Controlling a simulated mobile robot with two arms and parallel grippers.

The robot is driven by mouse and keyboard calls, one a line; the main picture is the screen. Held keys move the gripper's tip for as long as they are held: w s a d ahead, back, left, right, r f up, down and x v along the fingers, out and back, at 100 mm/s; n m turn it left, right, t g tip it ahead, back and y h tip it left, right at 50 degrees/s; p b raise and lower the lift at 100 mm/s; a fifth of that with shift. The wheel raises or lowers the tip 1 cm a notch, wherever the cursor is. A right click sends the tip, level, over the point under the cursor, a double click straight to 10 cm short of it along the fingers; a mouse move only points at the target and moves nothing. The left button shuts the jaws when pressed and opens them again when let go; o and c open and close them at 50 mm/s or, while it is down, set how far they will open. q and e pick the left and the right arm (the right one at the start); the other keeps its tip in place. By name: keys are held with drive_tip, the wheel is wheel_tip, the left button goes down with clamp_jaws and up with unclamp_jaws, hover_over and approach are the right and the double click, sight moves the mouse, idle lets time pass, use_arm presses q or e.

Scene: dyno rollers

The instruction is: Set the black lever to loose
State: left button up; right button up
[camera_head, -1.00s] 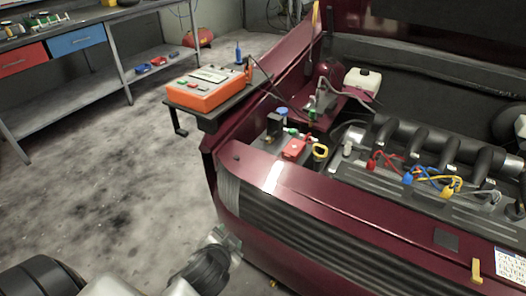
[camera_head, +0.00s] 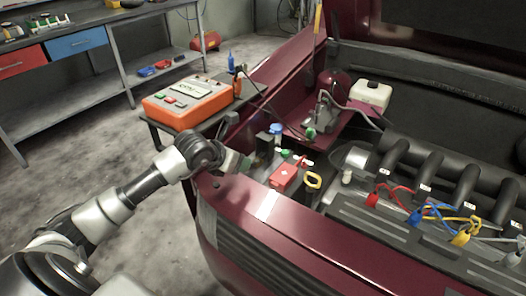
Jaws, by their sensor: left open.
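My left arm reaches in from the lower left. My left gripper (camera_head: 238,163) is open, above the near left edge of the dark red car's front. It is left of the engine bay's front left corner and looks empty, though its fingers are small and partly hidden by the wrist. I cannot pick out a black lever for sure among these small parts. My right gripper is not in view.
An orange tester (camera_head: 190,103) with buttons stands on a small shelf behind my left wrist. Cables run from it toward the bay. Red, blue and yellow plugs (camera_head: 418,217) sit by the black pipes at right. A workbench (camera_head: 100,100) stands back left. The floor at left is clear.

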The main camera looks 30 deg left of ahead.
use_arm(q)
drive_tip(key=shift+w+a+y, duration=0.5)
drive_tip(key=shift+w+a, duration=0.05)
drive_tip(key=shift+a, duration=0.3)
drive_tip(key=x, duration=0.7)
drive_tip(key=shift+s+d+f, duration=0.1)
drive_tip(key=shift+s+d, duration=0.05)
drive_tip(key=shift+s, duration=0.05)
drive_tip(key=shift+x, duration=1)
drive_tip(key=shift+w+f, duration=0.25)
drive_tip(key=shift+f, duration=0.15)
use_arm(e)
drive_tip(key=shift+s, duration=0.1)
use_arm(q)
drive_tip(key=shift+c, duration=1)
clamp_jaws()
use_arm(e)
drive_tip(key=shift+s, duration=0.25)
